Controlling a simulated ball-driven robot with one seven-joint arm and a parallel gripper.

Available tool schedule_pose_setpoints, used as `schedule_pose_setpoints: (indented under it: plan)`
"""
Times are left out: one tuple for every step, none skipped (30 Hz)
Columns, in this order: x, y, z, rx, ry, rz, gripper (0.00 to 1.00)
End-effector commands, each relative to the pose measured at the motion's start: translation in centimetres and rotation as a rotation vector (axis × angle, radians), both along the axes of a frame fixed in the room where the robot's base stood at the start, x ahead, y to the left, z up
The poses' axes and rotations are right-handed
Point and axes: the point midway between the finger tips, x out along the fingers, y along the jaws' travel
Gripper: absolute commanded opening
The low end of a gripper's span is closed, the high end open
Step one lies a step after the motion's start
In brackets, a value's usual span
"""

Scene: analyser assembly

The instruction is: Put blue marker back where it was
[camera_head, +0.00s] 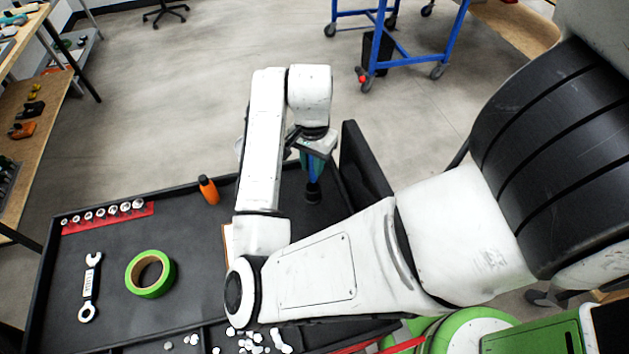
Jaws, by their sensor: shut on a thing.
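My gripper (313,165) points down over the far right part of the black tray-like tabletop (200,240). It is shut on a slim blue thing, the blue marker (316,168), which is partly hidden by the fingers and wrist. The marker looks roughly upright. A small dark round piece (313,192) shows directly under it near the tabletop. I cannot tell whether this is part of the marker or a separate thing, or whether it touches the surface.
An orange bottle (208,190) stands left of my arm. A green tape roll (150,273), a wrench (90,287) and a red socket rail (105,216) lie further left. Loose whitish pieces (258,341) lie at the front. A dark raised panel (362,165) borders the right side.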

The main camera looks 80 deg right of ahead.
Motion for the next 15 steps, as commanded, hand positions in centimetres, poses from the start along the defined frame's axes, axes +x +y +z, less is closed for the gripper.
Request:
schedule_pose_setpoints:
  plan:
    - [0.1,0.1,-0.7,0.002,0.001,0.003,0.00]
    - [0.1,0.1,-1.1,0.002,-0.001,0.002,0.00]
    - [0.1,0.1,-1.5,0.002,-0.001,0.003,0.00]
    - [0.1,0.1,-1.8,0.001,0.000,0.003,0.00]
    - [0.1,0.1,-2.0,0.001,0.000,0.003,0.00]
    - [0.1,0.0,-2.3,0.000,0.001,0.003,0.00]
    - [0.0,0.0,-2.6,0.001,0.001,0.003,0.00]
    - [0.0,0.1,-2.9,0.001,0.001,0.003,0.00]
    - [0.0,0.1,-3.4,0.001,0.001,0.004,0.00]
    - [0.0,0.1,-3.9,0.002,0.000,0.004,0.00]
    - [0.0,0.1,-4.3,0.003,0.001,0.004,0.00]
    - [0.1,0.1,-4.8,0.001,0.002,0.004,0.00]
    - [0.0,0.1,-5.2,0.002,0.001,0.004,0.00]
    - [0.1,0.1,-5.5,0.002,0.000,0.004,0.00]
    - [0.1,0.1,-5.8,0.001,0.000,0.004,0.00]
